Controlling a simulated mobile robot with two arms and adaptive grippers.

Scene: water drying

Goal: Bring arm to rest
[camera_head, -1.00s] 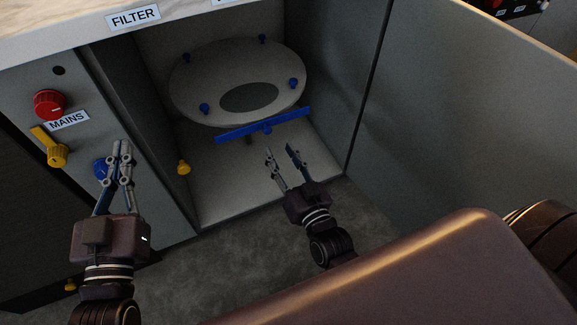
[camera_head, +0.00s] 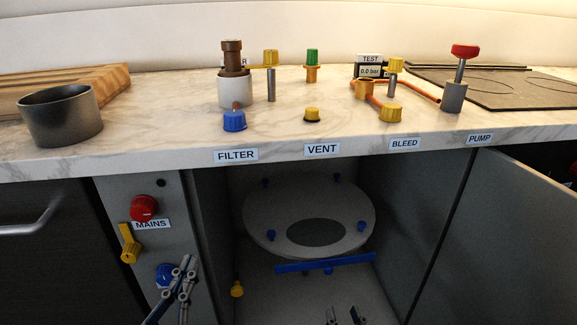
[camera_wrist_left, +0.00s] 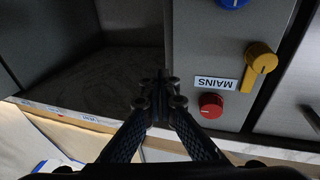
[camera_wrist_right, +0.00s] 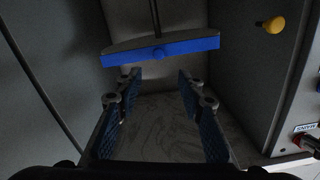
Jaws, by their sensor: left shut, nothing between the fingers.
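My left gripper (camera_head: 184,280) is low in the head view, in front of the blue knob (camera_head: 166,275) on the MAINS panel. It is shut and empty; its closed fingers (camera_wrist_left: 160,88) show in the left wrist view. My right gripper (camera_head: 345,316) shows only its fingertips at the bottom edge of the head view, in front of the open cabinet. In the right wrist view its fingers (camera_wrist_right: 157,85) are apart with nothing between them, below the blue bar (camera_wrist_right: 160,52).
The cabinet holds a round grey lid (camera_head: 270,215) with blue knobs. A red knob (camera_head: 143,208) and a yellow handle (camera_head: 130,245) are on the panel. An open door (camera_head: 500,230) stands at right. The counter (camera_head: 180,135) above carries a dark pot (camera_head: 60,117) and several valves.

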